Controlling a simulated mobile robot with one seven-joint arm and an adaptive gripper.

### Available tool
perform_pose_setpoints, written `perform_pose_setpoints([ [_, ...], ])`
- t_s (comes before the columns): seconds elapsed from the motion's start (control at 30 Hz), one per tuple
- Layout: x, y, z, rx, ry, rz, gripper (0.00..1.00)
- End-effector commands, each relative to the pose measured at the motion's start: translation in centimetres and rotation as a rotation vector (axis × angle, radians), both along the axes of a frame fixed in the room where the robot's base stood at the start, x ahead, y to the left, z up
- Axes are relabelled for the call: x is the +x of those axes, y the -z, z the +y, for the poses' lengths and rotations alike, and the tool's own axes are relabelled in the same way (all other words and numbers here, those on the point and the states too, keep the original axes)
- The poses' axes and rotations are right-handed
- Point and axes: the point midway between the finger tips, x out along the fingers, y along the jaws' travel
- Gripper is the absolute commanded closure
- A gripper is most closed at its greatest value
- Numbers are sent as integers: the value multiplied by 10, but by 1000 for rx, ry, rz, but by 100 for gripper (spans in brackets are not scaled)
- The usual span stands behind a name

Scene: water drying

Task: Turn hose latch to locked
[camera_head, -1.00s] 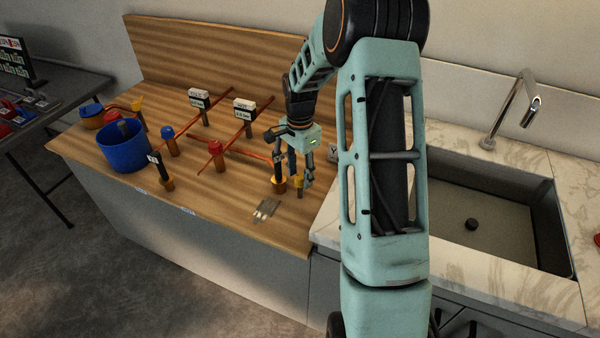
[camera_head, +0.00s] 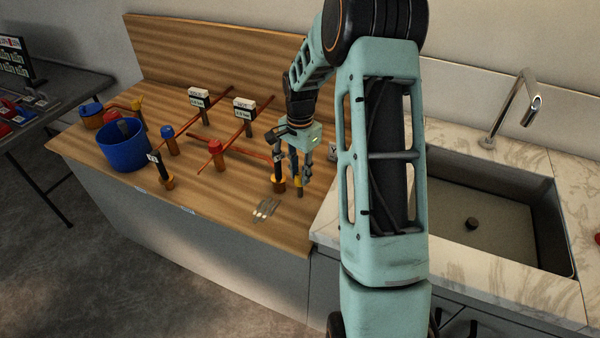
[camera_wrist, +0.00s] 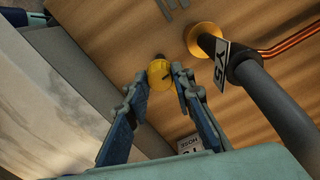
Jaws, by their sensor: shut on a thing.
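A small yellow knob (camera_head: 299,181), which looks like the hose latch, stands on an orange-brown post near the front right of the wooden counter. In the wrist view the yellow cap (camera_wrist: 158,75) has a dark slot or mark on it. My gripper (camera_head: 300,179) points down over it, and its two fingertips (camera_wrist: 159,73) are shut on the cap from both sides. I cannot read the latch's locked or unlocked setting.
A dark upright pipe (camera_wrist: 270,98) with a small tag and a copper pipe stands just beside my gripper. Red valve (camera_head: 215,147), blue valve (camera_head: 168,132) and blue bucket (camera_head: 122,156) stand to the left. The sink (camera_head: 470,220) is at right.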

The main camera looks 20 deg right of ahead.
Motion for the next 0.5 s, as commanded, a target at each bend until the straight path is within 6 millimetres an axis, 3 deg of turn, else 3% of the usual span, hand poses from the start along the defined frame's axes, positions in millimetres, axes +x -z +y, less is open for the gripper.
perform_pose_setpoints([
  [0.5, 0, 0, 0, -2, -460, -1, 100],
])
